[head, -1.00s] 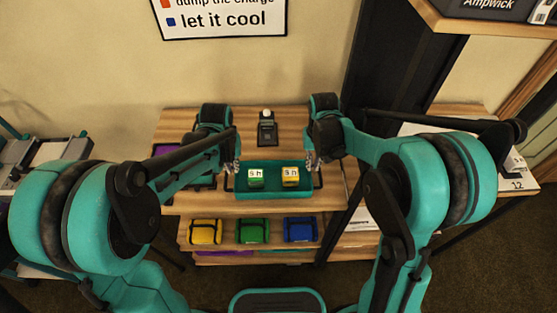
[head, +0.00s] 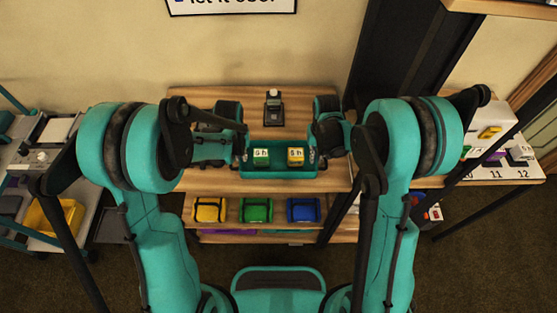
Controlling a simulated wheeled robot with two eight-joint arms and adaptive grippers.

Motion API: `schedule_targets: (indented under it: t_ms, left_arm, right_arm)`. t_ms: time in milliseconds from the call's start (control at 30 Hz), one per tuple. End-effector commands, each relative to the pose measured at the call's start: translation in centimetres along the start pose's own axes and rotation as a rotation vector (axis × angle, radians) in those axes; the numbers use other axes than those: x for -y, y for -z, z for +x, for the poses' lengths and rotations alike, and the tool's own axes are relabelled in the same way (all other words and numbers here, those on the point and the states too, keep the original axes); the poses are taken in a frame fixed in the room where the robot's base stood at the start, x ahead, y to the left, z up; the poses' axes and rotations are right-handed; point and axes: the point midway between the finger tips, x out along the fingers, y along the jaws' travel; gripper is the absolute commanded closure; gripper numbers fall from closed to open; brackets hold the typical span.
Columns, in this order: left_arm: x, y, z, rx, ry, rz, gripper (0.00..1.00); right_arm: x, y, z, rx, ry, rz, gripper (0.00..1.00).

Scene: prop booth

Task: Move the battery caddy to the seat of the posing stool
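The battery caddy (head: 279,172) is a teal open tray on the wooden bench, in the middle of the head view. It holds a green battery (head: 261,157) and a yellow battery (head: 295,157), both with white labelled tops. My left gripper (head: 242,158) is at the caddy's left end and my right gripper (head: 315,160) is at its right end. The fingers are small and partly hidden by the arms, so I cannot see whether they are closed on the ends. The caddy looks level, with no clear gap beneath it. I cannot make out a posing stool.
A dark device (head: 273,110) stands behind the caddy. Yellow (head: 210,209), green (head: 256,210) and blue (head: 303,210) packs lie on the shelf below. A cart (head: 85,165) is at left, a numbered white-topped table (head: 510,172) at right, and a dark upright (head: 405,60) behind.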

Motion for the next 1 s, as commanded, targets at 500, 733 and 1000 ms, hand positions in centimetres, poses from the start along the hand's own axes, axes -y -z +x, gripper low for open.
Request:
schedule_targets:
  t_ms: [500, 733, 1000]
  left_arm:
    - [0.0, 0.0, 0.3, 0.000, 0.000, 0.000, 1.00]
    - [0.0, 0.0, 0.3, 0.000, 0.000, 0.000, 1.00]
    - [0.0, 0.1, -0.7, 0.000, 0.000, 0.000, 1.00]
  right_arm:
    - [0.0, 0.0, 0.3, 0.000, 0.000, 0.000, 1.00]
    - [0.0, 0.0, 0.3, 0.000, 0.000, 0.000, 1.00]
    - [0.0, 0.0, -0.7, 0.000, 0.000, 0.000, 1.00]
